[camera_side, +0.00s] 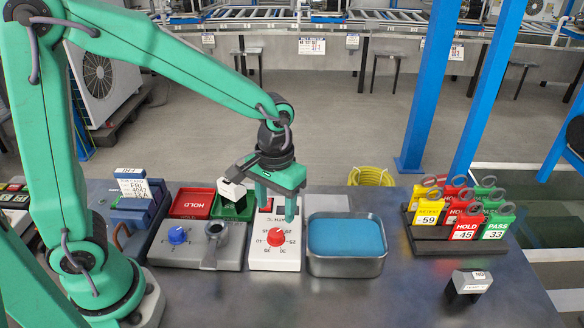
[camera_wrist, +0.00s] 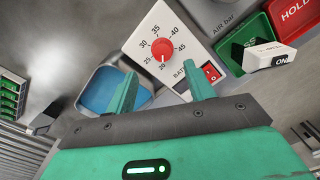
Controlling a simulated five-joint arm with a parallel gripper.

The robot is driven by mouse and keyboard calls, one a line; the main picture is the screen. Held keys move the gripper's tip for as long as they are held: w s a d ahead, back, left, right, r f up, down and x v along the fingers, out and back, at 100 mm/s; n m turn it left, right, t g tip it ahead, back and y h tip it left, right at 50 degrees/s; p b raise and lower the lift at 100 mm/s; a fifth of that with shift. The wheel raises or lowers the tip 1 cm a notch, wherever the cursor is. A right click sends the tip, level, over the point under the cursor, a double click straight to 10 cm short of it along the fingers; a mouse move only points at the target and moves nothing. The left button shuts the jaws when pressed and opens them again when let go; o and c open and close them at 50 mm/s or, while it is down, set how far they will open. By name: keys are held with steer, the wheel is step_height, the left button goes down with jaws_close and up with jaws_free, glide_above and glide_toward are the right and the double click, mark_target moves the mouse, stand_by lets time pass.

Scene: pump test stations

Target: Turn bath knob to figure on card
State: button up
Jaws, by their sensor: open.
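The red bath knob (camera_side: 276,237) sits on a white dial panel (camera_side: 262,262) beside the bath (camera_side: 345,268) of blue liquid. In the wrist view the knob (camera_wrist: 161,46) is ringed by figures including 30, 35, 40 and 45; its pale mark seems to point toward the figure nearest my gripper, which is hard to read. My gripper (camera_side: 278,211) is open and empty above the panel, behind the knob in the side view. Its two green fingers (camera_wrist: 159,76) are apart, clear of the knob. Cards numbered 59, 45 (camera_side: 465,232) and 33 stand in a rack at right.
A red rocker switch (camera_wrist: 211,72) sits on the same panel. Left of it are a grey unit with a blue knob (camera_side: 177,235) and red HOLD (camera_side: 193,203) and green trays. A blue device (camera_side: 130,212) bears a printed label.

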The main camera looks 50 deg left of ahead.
mark_target(276, 234)
steer(key=shift+f, duration=0.25)
steer(key=shift+a+f, duration=0.15)
steer(key=shift+f, duration=3.65)
steer(key=shift+c, duration=0.4)
steer(key=c, duration=0.9)
